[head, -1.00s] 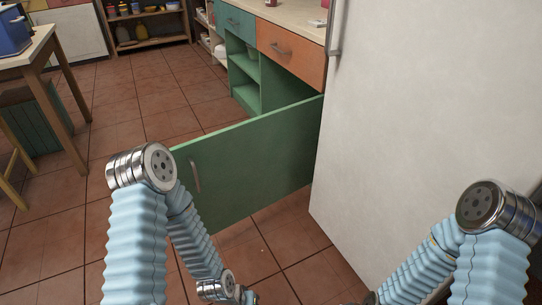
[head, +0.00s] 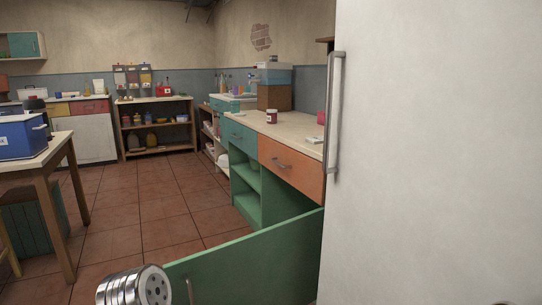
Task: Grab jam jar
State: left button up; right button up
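A small jar with a red lid and pale label, likely the jam jar (head: 271,117), stands upright on the pale countertop (head: 292,132) to the right of centre. It is well beyond the open green cabinet door. One of my arm joints shows at the bottom left of the head view. Neither of my grippers is in the picture, so their state is hidden.
An open green cabinet door (head: 248,262) juts across the floor in front. A large white fridge (head: 430,150) fills the right side. A wooden table with a blue box (head: 22,138) stands left. Tiled floor (head: 140,215) is free in the middle.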

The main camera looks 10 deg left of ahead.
aim_at(272, 114)
jog(key=i+j+u, duration=0.1)
jog(key=j+u, duration=0.3)
jog(key=j, duration=0.15)
jog(key=i+j+u, duration=0.2)
jog(key=j+u, duration=0.2)
jog(key=i+j+u, duration=0.25)
jog(key=j+u, duration=0.15)
jog(key=j, duration=0.15)
jog(key=i+j+u, duration=0.65)
jog(key=u, duration=0.15)
jog(key=i+j+z, duration=0.1)
jog(key=i+z, duration=0.3)
jog(key=i+j+z, duration=0.2)
jog(key=i+z, duration=0.2)
jog(key=i+l+z, duration=0.15)
jog(key=i+z, duration=0.55)
jog(key=z, duration=0.25)
jog(key=i+j+z, duration=0.1)
jog(key=i+z, duration=0.35)
jog(key=i+j+z, duration=0.2)
jog(key=z, duration=0.25)
jog(key=i+j+z, duration=0.35)
jog(key=z, duration=0.15)
